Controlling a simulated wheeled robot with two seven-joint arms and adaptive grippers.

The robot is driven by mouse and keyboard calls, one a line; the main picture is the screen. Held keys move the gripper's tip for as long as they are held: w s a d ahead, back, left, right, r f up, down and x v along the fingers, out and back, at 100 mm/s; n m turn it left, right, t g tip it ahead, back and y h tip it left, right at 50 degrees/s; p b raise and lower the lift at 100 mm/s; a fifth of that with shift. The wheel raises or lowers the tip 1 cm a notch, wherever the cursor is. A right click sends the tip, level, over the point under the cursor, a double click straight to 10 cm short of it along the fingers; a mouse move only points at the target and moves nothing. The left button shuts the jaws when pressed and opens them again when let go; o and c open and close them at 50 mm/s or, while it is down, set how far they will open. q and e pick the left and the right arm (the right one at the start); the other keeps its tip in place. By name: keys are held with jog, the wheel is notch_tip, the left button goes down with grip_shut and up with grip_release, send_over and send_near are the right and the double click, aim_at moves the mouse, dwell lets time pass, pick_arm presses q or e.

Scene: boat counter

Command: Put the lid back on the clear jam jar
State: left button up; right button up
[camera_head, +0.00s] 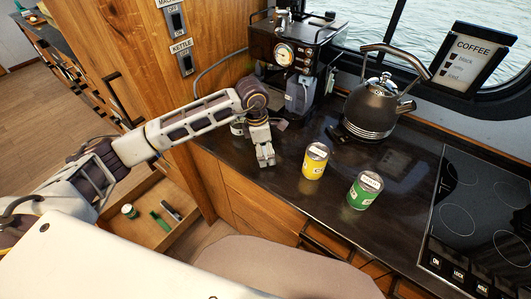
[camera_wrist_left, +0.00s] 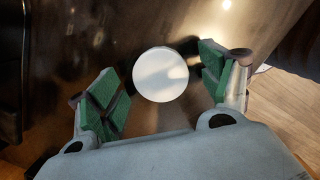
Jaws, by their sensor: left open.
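My left gripper (camera_head: 266,160) is over the dark counter near its front edge, pointing down, left of the yellow can. In the left wrist view its green-padded fingers stand apart with nothing gripped. A round white disc, which looks like the lid (camera_wrist_left: 160,75), shows between and just beyond the fingers against the dark counter. I cannot tell its exact height below them. In the head view the lid is not visible, apparently hidden by the gripper. A small container (camera_head: 237,127), partly hidden behind my left arm, may be the jam jar; its contents are unclear. My right gripper is out of view.
A yellow can (camera_head: 315,161) and a green can (camera_head: 364,190) stand right of the gripper. Behind are a coffee machine (camera_head: 291,50) and a dark kettle (camera_head: 371,108). A cooktop (camera_head: 485,210) lies at right. An open drawer (camera_head: 178,196) is below left.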

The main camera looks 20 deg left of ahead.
aim_at(265, 152)
pick_arm(q)
jog(key=c, duration=0.8)
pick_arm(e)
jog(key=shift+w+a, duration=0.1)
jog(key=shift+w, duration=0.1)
pick_arm(q)
jog(key=shift+r, duration=0.1)
notch_tip(265, 152, up, 10)
jog(key=b, duration=0.1)
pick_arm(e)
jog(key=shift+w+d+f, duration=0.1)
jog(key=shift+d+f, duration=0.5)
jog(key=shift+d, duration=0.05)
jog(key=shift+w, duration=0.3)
